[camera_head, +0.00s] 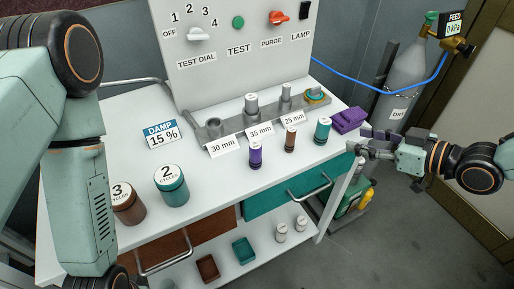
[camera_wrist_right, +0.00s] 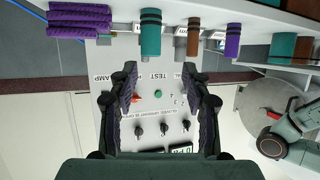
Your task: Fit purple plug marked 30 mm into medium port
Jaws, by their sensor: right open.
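The purple plug (camera_head: 255,155) stands upright on the white table behind the front edge; it also shows in the upside-down wrist view (camera_wrist_right: 232,42). The ports stand in a grey row behind it: a low one (camera_head: 213,128) near the "30 mm" card (camera_head: 224,147), a taller one (camera_head: 251,105) near "35 mm", and another (camera_head: 286,96) near "25 mm". Any marking on the plug is too small to read. My right gripper (camera_head: 372,143) is open and empty beyond the table's right end; its fingers (camera_wrist_right: 162,88) show apart in the wrist view. My left gripper is out of view.
A brown plug (camera_head: 290,139) and a teal plug (camera_head: 322,130) stand right of the purple one. A folded purple cloth (camera_head: 348,120) lies at the table's right end. Jars "2" (camera_head: 171,187) and "3" (camera_head: 127,204) stand at left. A test panel (camera_head: 240,45) rises behind.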

